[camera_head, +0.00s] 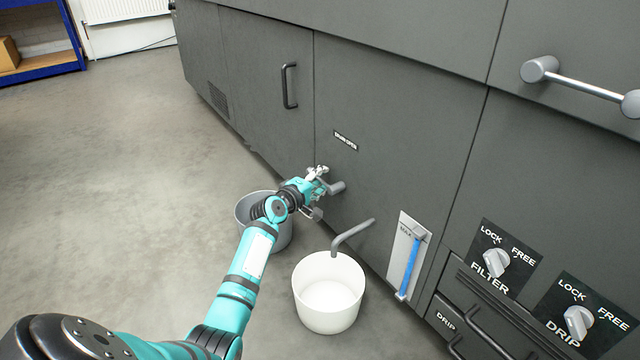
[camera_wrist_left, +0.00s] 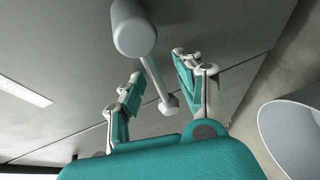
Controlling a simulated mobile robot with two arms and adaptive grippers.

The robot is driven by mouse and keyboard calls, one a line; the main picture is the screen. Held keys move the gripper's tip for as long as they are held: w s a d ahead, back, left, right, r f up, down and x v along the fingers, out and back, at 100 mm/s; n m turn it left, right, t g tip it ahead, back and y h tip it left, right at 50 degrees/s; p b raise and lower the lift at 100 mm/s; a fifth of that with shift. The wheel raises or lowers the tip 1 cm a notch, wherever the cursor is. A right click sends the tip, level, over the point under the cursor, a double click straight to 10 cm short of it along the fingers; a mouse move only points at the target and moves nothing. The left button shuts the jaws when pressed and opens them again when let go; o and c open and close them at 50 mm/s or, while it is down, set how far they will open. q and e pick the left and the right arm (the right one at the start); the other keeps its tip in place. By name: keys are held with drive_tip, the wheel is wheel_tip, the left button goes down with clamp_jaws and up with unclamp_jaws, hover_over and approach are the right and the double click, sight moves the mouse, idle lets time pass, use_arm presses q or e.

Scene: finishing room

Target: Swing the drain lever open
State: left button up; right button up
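The drain lever (camera_head: 337,187) is a grey handle on the dark cabinet front, below a small label (camera_head: 346,140) too small to read surely. In the left wrist view the lever (camera_wrist_left: 133,28) shows as a thick grey cylinder with a thin rod running to a smaller end. My left gripper (camera_head: 318,192) is at the lever, partly covering it. In the left wrist view my left gripper (camera_wrist_left: 157,68) has its fingers apart, one on each side of the rod. I see no clear finger contact. My right gripper is not in view.
A grey bucket (camera_head: 245,210) stands on the floor below my left gripper. A white bucket (camera_head: 328,313) stands under a bent grey spout (camera_head: 352,234). A blue level gauge (camera_head: 411,265) and two lock knobs (camera_head: 492,263) are at right. The floor at left is clear.

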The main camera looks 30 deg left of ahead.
use_arm(q)
clamp_jaws()
idle(0.4)
